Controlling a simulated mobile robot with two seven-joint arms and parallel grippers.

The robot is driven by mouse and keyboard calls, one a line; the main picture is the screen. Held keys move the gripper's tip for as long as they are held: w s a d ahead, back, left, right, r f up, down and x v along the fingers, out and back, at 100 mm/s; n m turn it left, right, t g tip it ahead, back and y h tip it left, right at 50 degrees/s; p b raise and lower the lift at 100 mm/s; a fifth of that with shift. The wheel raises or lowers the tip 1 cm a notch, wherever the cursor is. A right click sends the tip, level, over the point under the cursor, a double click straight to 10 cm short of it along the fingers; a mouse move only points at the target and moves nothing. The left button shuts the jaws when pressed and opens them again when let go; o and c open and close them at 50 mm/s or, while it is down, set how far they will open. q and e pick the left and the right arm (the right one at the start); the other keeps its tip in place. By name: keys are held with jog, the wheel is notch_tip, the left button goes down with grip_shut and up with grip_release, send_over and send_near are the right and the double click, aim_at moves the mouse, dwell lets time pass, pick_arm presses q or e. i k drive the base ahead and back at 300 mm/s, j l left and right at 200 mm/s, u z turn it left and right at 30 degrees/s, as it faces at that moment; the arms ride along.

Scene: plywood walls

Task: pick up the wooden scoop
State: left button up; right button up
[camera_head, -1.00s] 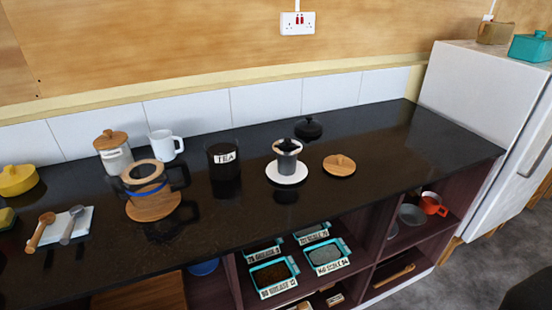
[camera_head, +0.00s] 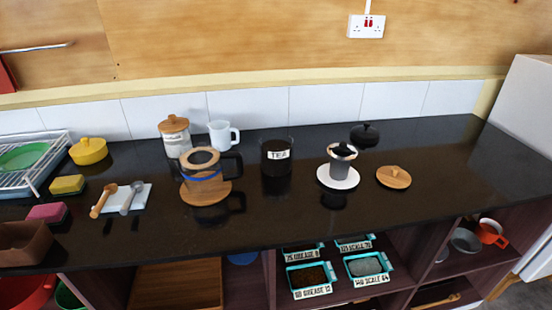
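The wooden scoop (camera_head: 103,201) lies on the black countertop at the left, with its bowl end toward the wall. It rests at the left edge of a small white cloth or tray (camera_head: 142,203). A grey metal scoop (camera_head: 132,198) lies beside it on the white piece, to its right. Neither of my grippers shows in the head view.
Around the scoop are a pink sponge (camera_head: 47,213), a yellow sponge (camera_head: 68,184), a yellow pot (camera_head: 89,150) and a brown box (camera_head: 24,243). A glass pot on a wooden board (camera_head: 206,193) stands to the right. The front counter strip is mostly clear.

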aim_at(112, 189)
jog(key=u, duration=1.25)
